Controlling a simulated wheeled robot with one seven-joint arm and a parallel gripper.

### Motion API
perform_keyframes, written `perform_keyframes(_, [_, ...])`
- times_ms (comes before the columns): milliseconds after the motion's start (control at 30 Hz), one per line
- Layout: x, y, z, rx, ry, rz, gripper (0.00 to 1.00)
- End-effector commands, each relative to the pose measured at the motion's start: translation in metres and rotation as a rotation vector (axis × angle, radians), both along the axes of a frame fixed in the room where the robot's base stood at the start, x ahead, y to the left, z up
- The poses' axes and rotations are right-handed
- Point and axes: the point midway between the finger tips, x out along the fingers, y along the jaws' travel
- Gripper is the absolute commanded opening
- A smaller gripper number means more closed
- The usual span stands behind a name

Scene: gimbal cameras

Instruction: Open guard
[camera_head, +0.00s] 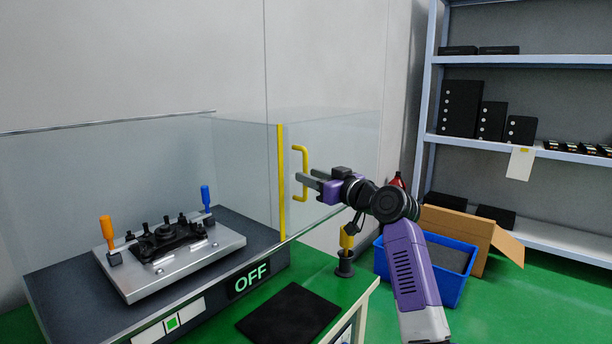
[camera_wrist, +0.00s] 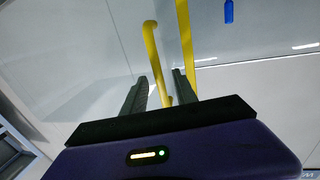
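The guard (camera_head: 245,150) is a clear box-like cover over the machine, with a yellow strip (camera_head: 281,185) along its near vertical edge. A yellow C-shaped handle (camera_head: 305,158) stands out from the guard; it also shows in the wrist view (camera_wrist: 154,55). My gripper (camera_head: 306,184) is at the lower part of the handle.
Inside the guard is a metal fixture plate (camera_head: 135,285) with orange and blue levers. A green "OFF" sign (camera_head: 250,279) is on the front. A black mat (camera_head: 290,314) and a yellow-topped stand (camera_head: 345,262) are on the green bench. A blue bin (camera_head: 455,285) and shelves (camera_head: 560,155) stand right.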

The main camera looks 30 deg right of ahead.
Motion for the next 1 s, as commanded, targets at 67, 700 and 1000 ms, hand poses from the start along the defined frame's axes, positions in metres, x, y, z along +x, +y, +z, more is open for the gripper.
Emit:
perform_keyframes(67, [-0.014, -0.003, -0.001, 0.0, -0.001, -0.002, 0.34])
perform_keyframes(700, [-0.051, -0.007, 0.0, 0.0, 0.0, -0.001, 0.34])
perform_keyframes(1000, [-0.05, -0.007, 0.0, 0.008, 0.0, -0.001, 0.34])
